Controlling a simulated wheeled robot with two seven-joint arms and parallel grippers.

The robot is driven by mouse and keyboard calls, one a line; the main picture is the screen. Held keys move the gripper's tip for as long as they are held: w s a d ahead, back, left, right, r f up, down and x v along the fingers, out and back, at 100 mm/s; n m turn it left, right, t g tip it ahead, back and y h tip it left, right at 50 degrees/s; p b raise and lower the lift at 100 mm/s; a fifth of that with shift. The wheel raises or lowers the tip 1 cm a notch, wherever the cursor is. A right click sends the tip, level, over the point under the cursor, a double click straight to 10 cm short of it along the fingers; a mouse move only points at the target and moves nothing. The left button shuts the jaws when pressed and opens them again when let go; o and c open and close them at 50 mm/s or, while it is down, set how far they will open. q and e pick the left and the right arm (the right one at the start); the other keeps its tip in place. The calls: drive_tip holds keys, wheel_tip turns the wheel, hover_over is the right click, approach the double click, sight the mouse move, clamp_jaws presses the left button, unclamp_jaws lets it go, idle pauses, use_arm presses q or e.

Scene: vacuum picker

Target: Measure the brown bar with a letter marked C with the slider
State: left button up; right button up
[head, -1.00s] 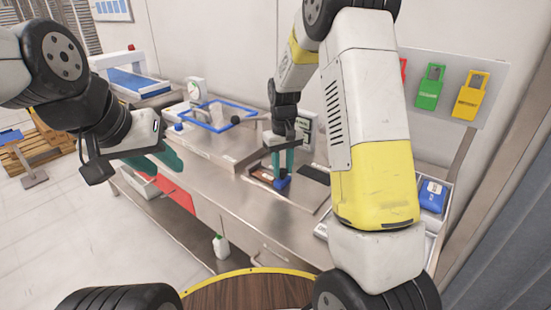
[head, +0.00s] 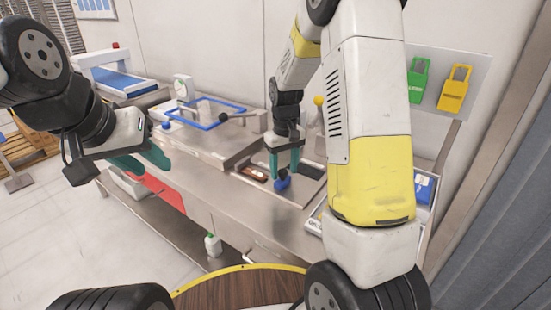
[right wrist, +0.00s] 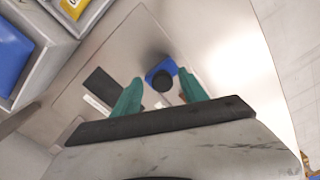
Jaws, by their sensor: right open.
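A brown bar (head: 254,172) with a pale mark lies in the recessed steel station on the bench in the head view; its letter is too small to read. A blue slider (head: 282,183) with a black knob sits just right of it. My right gripper (head: 284,168) points down over the slider with open fingers. In the right wrist view the slider (right wrist: 157,70) and its black knob (right wrist: 162,83) lie between the two teal fingertips, with gaps at the sides. My left gripper (head: 145,160) hangs open and empty over the bench's left front.
A blue frame (head: 205,108) and a dial scale (head: 183,87) stand at the bench's back left. A tray with a blue box (head: 424,190) is at the right, partly behind my right arm. Green (head: 418,78) and yellow (head: 455,90) tags hang on the wall board.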

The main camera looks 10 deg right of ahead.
sight(284, 171)
drive_tip(key=shift+r, duration=3.9)
drive_tip(key=shift+r, duration=0.15)
drive_tip(key=s+r+m+t, duration=0.1)
drive_tip(key=s+r+t, duration=0.1)
drive_tip(key=s+r, duration=0.2)
drive_tip(key=s+r+m+t+y, duration=0.1)
drive_tip(key=s+r, duration=0.3)
drive_tip(key=s, duration=0.6)
drive_tip(key=s+r+m+t+y, duration=0.1)
drive_tip(key=s+r+t, duration=0.2)
drive_tip(key=s+r, duration=0.2)
drive_tip(key=s+a, duration=0.1)
drive_tip(key=s, duration=0.2)
